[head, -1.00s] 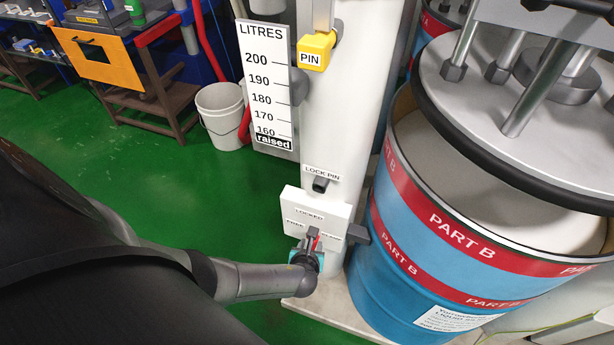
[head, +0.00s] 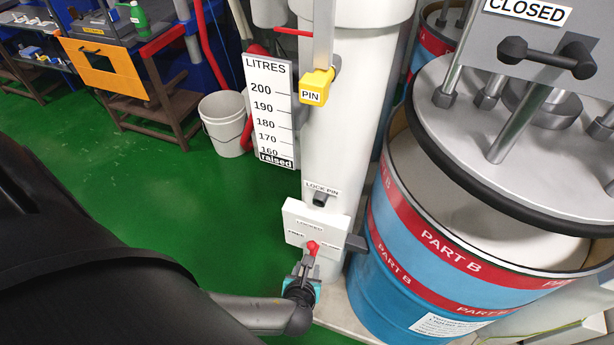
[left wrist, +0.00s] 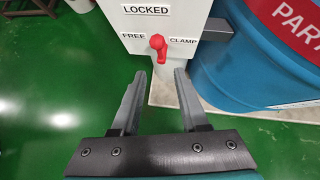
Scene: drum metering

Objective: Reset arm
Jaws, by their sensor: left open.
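My left gripper (head: 306,264) is open and empty, just in front of and below the white box on the column. The red lever (head: 312,247) is on the front of that box, among the labels LOCKED, FREE and CLAMP. In the left wrist view the red lever (left wrist: 158,46) stands just beyond the gap between my open fingertips (left wrist: 157,75), and they look apart from it. The white box (head: 299,222) carries a dark grey block at its right side. My right gripper is not in view.
A yellow PIN block (head: 316,86) and a dark LOCK PIN knob (head: 320,199) are on the white column. The LITRES scale (head: 270,110) stands left of it. A blue PART B drum (head: 395,290) stands close on the right, under a raised grey plate (head: 465,125). Green floor is clear at left.

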